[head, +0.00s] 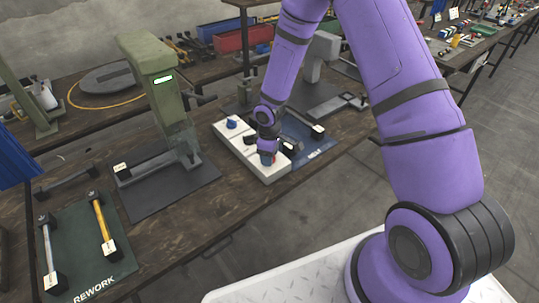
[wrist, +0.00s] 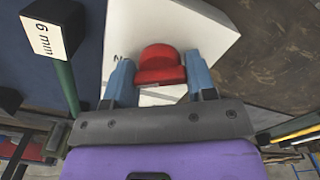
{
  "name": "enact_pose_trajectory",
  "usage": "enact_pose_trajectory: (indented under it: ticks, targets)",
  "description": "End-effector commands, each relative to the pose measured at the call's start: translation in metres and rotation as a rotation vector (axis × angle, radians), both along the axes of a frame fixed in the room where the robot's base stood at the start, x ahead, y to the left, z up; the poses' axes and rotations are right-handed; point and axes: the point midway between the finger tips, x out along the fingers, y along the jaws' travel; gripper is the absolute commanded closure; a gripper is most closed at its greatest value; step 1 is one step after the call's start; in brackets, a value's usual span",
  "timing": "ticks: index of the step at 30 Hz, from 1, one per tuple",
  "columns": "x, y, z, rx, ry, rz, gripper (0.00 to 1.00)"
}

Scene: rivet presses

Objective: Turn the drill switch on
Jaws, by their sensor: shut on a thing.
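A white switch panel (head: 228,137) lies on the workbench, with a blue knob (head: 231,123) at its far left end. A red knob (wrist: 159,64) sits on the panel, which also shows in the wrist view (wrist: 200,28). My gripper (wrist: 157,84) is shut on the red knob, with one blue finger on each side of it. In the head view my gripper (head: 267,152) is low over the panel's near end and hides most of the red knob. The panel's lettering is mostly hidden, and I cannot read which switch this is.
A green press (head: 160,85) stands left of the panel on a dark mat. A dark blue mat (head: 322,146) with tools lies close on the right; a tool labelled 6 mm (wrist: 43,37) is near my gripper. A green REWORK mat (head: 75,240) holds two handled tools.

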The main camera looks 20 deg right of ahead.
Motion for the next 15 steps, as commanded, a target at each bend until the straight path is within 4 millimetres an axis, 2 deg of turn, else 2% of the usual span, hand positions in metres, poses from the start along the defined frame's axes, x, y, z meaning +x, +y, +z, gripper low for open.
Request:
enact_pose_trajectory:
  ticks: [6,15]
  targets:
    - [0.0007,0.0001,0.0005,-0.001,-0.002,-0.130,0.73]
    - [0.0008,0.0004,0.0005,0.001,-0.002,-0.219,0.73]
